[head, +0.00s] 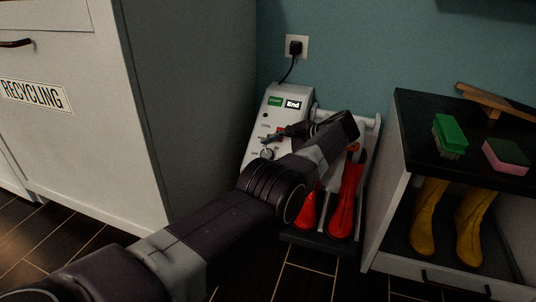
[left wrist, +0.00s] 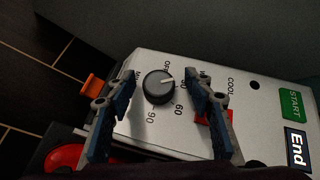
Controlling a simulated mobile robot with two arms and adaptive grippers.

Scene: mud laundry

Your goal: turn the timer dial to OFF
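The timer dial (left wrist: 158,87) is a round black knob on a light grey panel (left wrist: 150,128). Its white pointer line points right and slightly up in the left wrist view, a little clockwise of the printed OFF label. Printed 60 and 90 marks lie below it. The dial also shows in the head view (head: 267,155), on the sloped panel of a boot dryer. My left gripper (left wrist: 161,82) is open, with a blue-grey finger on either side of the dial. I cannot tell whether either finger touches it. My right gripper is not in view.
A red switch (left wrist: 205,117) sits partly behind one finger, near the green START (left wrist: 290,104) and dark End (left wrist: 296,139) labels. Red boots (head: 344,200) stand on the dryer. A white recycling cabinet (head: 190,110) is at left; a black-topped bench (head: 410,120) is at right.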

